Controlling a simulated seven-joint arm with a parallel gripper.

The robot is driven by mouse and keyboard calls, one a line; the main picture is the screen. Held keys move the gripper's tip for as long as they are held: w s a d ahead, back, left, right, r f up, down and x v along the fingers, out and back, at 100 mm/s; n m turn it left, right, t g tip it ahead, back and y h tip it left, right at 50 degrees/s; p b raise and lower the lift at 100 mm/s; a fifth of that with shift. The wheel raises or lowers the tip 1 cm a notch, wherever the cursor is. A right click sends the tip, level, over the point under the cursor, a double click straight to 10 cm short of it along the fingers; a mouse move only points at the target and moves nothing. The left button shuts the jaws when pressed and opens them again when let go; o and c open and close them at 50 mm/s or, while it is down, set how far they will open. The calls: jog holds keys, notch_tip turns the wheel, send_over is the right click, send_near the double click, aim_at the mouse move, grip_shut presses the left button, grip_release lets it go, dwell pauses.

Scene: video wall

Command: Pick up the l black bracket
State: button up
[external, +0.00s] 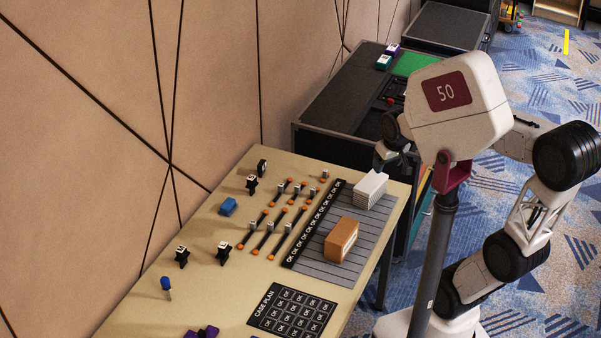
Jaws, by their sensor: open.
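Several small black pieces with pale tops stand on the tan table (205,300): one at the back (252,185), one at the left (182,257) and one right of that (223,253). They are too small to tell which is the L black bracket. My gripper (383,160) is at the table's far right corner, partly hidden behind the white box marked 50. It is open, well apart from the black pieces.
A brown box (341,240) and a white stack (370,189) stand on a grey slatted mat (325,275). Rods with orange ends (268,235) fill the middle. A blue block (228,207), a blue-capped item (166,287) and a purple piece (203,333) lie leftward. Black cases (335,112) stand behind.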

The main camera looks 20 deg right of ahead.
jog(key=w+a+f+n, duration=0.2)
jog(key=w+a+f, duration=0.2)
jog(key=w+a, duration=0.65)
jog(key=n+y, duration=0.3)
jog(key=n, duration=0.3)
send_near(223, 245)
notch_tip(223, 245, down, 2)
jog(key=w, duration=0.1)
jog(key=shift+a+f, duration=0.1)
jog(key=shift+a, duration=0.15)
jog(key=shift+x, duration=1.3)
jog(key=shift+f, duration=0.1)
jog(key=shift+x, duration=2.5)
